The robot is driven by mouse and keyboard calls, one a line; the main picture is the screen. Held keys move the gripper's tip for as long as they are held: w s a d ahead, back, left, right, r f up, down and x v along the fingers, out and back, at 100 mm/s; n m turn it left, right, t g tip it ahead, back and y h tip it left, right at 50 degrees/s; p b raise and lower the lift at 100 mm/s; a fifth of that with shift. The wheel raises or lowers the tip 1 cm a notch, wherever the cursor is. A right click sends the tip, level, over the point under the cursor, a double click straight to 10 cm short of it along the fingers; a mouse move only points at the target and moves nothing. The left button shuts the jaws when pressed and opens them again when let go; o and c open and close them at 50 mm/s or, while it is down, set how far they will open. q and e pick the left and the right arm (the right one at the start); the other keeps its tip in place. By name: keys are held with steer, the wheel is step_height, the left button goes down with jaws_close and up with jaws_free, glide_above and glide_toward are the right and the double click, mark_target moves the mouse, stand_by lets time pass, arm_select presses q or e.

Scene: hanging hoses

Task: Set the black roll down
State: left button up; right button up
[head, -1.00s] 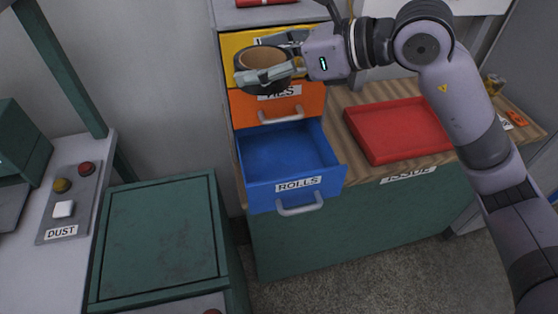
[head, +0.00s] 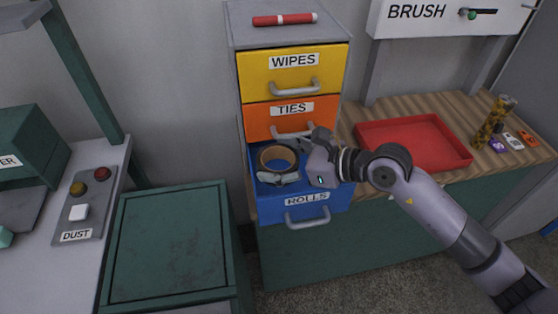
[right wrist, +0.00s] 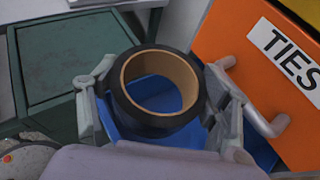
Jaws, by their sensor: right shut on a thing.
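The black roll (head: 277,166) has a tan inner core and is held in my right gripper (head: 287,162). The gripper is shut on it, with a finger on either side, as the right wrist view also shows (right wrist: 157,125). In the head view the roll appears over or in the open blue drawer (head: 334,196) labelled ROLLS. The blue drawer floor (right wrist: 152,90) shows through the roll's core in the right wrist view. I cannot tell whether the roll touches the floor. My left gripper is in neither view.
The shut orange TIES drawer (head: 262,120) and yellow WIPES drawer (head: 262,75) are just above. A red tray (head: 420,160) lies on the wooden bench to the right. A green cabinet (head: 170,245) stands to the left of the drawers.

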steer(key=shift+f, duration=0.5)
steer(key=shift+f, duration=0.1)
steer(key=shift+f+b, duration=0.55)
steer(key=shift+b, duration=0.05)
steer(key=o, duration=1.2)
steer(key=shift+r, duration=0.15)
